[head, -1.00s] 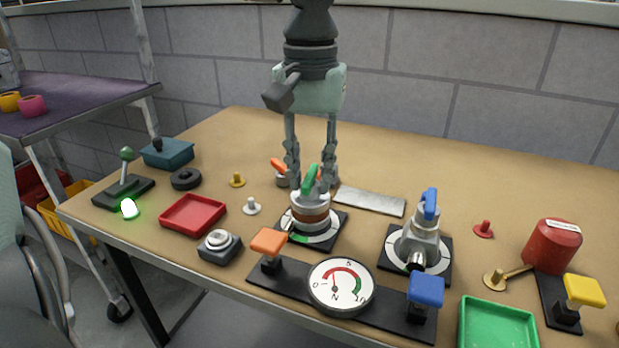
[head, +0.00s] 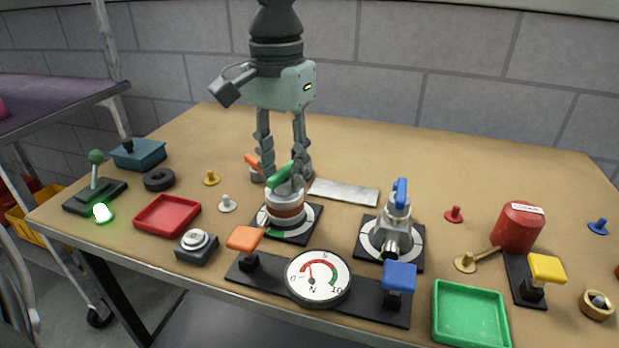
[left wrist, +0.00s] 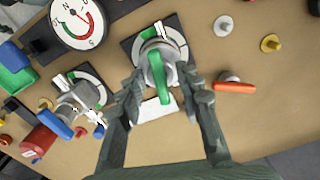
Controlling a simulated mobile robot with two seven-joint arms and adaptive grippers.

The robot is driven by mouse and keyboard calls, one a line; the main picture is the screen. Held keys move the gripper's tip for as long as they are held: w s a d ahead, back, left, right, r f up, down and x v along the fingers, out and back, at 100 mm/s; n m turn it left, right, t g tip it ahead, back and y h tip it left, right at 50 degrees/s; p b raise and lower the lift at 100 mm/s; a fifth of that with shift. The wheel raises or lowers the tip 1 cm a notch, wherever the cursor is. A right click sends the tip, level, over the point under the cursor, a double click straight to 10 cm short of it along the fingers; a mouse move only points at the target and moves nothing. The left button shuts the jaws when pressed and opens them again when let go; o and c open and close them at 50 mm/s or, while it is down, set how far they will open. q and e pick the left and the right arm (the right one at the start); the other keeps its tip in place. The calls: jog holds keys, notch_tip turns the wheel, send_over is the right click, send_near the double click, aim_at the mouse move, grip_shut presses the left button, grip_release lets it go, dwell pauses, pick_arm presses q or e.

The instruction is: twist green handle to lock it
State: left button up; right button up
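The green handle (head: 280,175) sits on top of a round grey and brown valve body (head: 285,208) on a black square base with a dial ring. In the left wrist view the green handle (left wrist: 158,72) lies lengthwise between my fingers. My left gripper (head: 284,172) hangs from above, fingers pointing down, at the handle's height. In the left wrist view my left gripper (left wrist: 165,85) is open, with a visible gap on each side of the handle. No contact with it shows. My right gripper is not in view.
An orange handle (left wrist: 234,87) lies close beside the right finger in the wrist view. A blue-handled valve (head: 397,222) stands to the right. A gauge (head: 318,278) and an orange knob (head: 245,239) stand in front. The table's back right is clear.

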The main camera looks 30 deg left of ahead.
aim_at(283, 169)
pick_arm(q)
jog(key=shift+r+p, duration=0.85)
jog(key=shift+r, duration=0.4)
jog(key=shift+r+p, duration=0.6)
jog(key=shift+r, duration=1.9)
